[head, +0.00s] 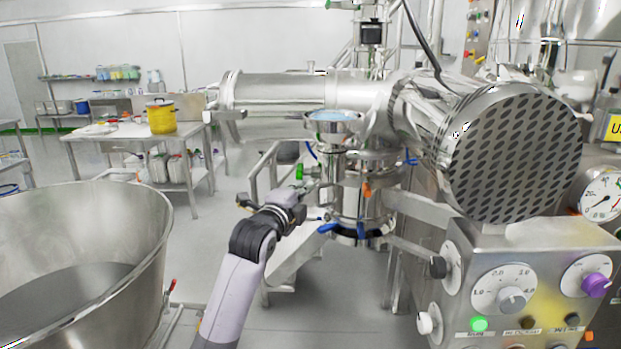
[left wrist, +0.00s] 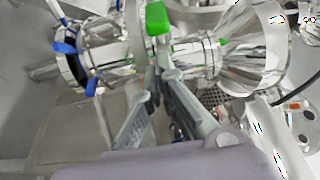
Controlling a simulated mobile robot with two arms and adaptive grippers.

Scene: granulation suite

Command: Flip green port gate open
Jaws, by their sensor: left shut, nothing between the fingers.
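The green port gate handle (head: 299,171) is a small upright green lever on the left side of the steel vessel in the head view. In the left wrist view the green handle (left wrist: 157,18) is at the top centre, with more green parts to its right on the steel port. My left gripper (head: 310,188) is just below and beside the handle in the head view. In the left wrist view the left gripper (left wrist: 162,62) is shut and empty, its fingertips just below the handle. I cannot tell whether they touch. My right gripper is not in view.
The steel vessel (head: 350,198) carries an orange handle (head: 366,190) and blue clamps (head: 329,228). A large steel bowl (head: 150,235) stands at left. A control panel (head: 530,255) with knobs and a perforated drum end (head: 515,150) fill the right. Open floor lies behind my left arm.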

